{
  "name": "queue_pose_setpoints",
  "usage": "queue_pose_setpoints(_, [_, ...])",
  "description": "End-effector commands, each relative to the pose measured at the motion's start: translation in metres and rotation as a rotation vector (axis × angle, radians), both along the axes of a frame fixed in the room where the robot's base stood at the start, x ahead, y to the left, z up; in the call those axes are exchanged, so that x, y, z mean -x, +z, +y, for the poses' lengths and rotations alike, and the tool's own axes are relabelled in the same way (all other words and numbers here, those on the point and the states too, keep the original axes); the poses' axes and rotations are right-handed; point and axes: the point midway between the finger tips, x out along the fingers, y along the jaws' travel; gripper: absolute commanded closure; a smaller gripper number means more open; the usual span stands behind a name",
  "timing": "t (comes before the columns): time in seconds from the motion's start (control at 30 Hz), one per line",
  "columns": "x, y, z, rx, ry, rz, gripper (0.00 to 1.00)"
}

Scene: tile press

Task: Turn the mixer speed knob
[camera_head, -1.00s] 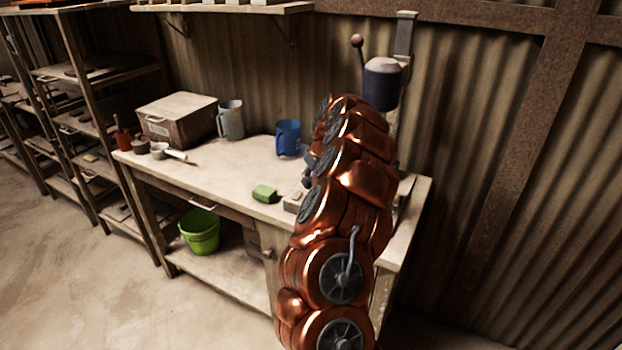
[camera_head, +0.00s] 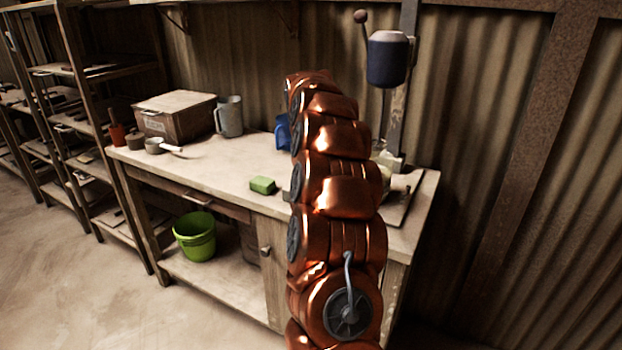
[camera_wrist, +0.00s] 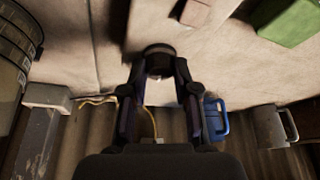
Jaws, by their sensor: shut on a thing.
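In the wrist view my gripper (camera_wrist: 158,72) is shut on a dark round knob (camera_wrist: 158,51), with a fingertip on each side of it. The palm side of the knob is partly hidden between the fingers, and no pointer or scale mark can be read. In the head view the mixer (camera_head: 388,60) has a dark blue head on an upright post at the back right of the bench, with a ball-ended lever (camera_head: 360,17) at its upper left. My copper arm hides my gripper and the knob in the head view.
The pale bench (camera_head: 225,170) carries a green block (camera_head: 262,185), a blue jug (camera_head: 282,132), a grey jug (camera_head: 229,116) and a lidded box (camera_head: 174,115). A green bucket (camera_head: 195,236) stands on the lower shelf. A corrugated wall is close behind. The bench's front left is mostly clear.

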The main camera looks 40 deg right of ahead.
Motion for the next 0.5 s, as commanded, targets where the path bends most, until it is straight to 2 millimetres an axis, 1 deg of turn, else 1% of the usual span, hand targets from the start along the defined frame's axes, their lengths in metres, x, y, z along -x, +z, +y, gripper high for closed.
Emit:
queue_pose_setpoints(0.03, [-0.0007,-0.0059,0.0001,0.001,-0.031,0.001,1.00])
queue_pose_setpoints(0.3, [-0.0015,-0.0027,0.0010,-0.001,-0.171,0.000,1.00])
queue_pose_setpoints(0.5, [-0.0021,-0.0003,0.0013,0.000,-0.218,-0.001,1.00])
